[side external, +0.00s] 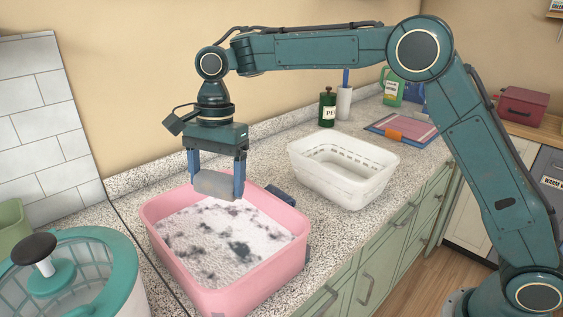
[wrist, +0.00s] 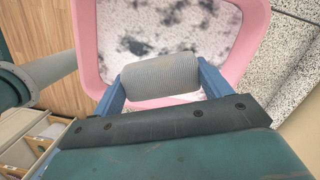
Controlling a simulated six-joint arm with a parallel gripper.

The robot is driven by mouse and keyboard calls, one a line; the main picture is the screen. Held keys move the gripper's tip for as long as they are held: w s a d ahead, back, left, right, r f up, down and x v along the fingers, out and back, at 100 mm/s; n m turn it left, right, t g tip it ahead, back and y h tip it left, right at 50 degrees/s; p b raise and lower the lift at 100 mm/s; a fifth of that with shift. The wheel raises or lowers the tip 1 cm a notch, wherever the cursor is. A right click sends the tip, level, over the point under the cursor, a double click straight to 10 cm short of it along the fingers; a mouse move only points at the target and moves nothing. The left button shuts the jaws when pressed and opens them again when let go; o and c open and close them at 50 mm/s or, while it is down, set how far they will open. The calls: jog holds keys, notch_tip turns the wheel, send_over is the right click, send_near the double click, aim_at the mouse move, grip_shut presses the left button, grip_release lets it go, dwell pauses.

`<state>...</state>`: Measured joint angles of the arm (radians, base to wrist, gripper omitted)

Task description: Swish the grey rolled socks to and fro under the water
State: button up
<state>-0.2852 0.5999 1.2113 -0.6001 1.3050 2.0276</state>
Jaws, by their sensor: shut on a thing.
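My gripper (side external: 216,183) is shut on the grey rolled socks (side external: 218,187), one blue finger at each end of the roll. The socks also show in the wrist view (wrist: 161,75), ribbed and lying level between the fingers. They are above the back part of the pink tub (side external: 222,296), apart from the water surface as far as I can tell. The water (side external: 190,250) in the tub is covered in white foam with dark patches. What lies below the foam is hidden.
A white tote (side external: 345,188), which looks empty, stands to the right of the tub. A teal-rimmed drum with a black knob (side external: 34,248) stands at the front left. A dark green bottle (side external: 327,108) and a pink tray (side external: 402,132) are further back on the counter.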

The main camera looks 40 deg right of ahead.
jog(key=shift+a, duration=0.2)
jog(key=shift+f, duration=0.25)
jog(key=shift+f, duration=6.95)
jog(key=shift+w, duration=1.75)
jog(key=shift+s, duration=3.5)
